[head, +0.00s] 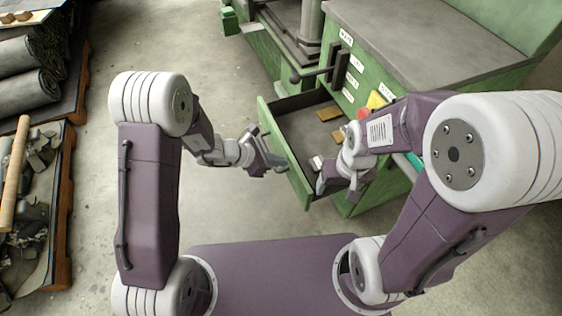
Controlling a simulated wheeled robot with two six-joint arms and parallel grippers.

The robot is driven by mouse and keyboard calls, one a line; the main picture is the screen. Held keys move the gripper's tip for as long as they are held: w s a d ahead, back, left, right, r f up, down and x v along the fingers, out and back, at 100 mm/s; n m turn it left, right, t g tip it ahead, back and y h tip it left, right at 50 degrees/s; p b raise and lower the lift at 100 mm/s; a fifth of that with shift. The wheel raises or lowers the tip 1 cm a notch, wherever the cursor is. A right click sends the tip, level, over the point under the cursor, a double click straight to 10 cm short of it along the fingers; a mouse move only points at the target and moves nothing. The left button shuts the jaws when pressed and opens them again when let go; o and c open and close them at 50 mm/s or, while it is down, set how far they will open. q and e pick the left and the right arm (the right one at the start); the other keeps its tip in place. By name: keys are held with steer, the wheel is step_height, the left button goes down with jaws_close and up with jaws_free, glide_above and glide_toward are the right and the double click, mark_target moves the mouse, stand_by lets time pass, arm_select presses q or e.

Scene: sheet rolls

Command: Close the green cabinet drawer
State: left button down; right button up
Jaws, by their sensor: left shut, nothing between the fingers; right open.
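The green cabinet (430,35) with a grey top stands at the upper right. Its drawer (283,155) is pulled out, with a green front panel facing lower left and a dark inside holding a few small items. My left gripper (280,167) is shut and empty at the outer side of the drawer front; I cannot tell whether it touches it. My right gripper (322,186) is open, near the right end of the drawer front. My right arm hides part of the drawer's right side and the cabinet face behind it.
A green machine base with a grey column (311,22) stands left of the cabinet. At the far left, dark sheet rolls (25,92) lie on a pallet, with a scrap-filled pallet (66,215) nearer me. The concrete floor (225,90) between them and the drawer is clear.

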arm_select(q)
steer(key=shift+w+d, duration=0.1)
steer(key=shift+d, duration=0.15)
steer(key=shift+d, duration=0.1)
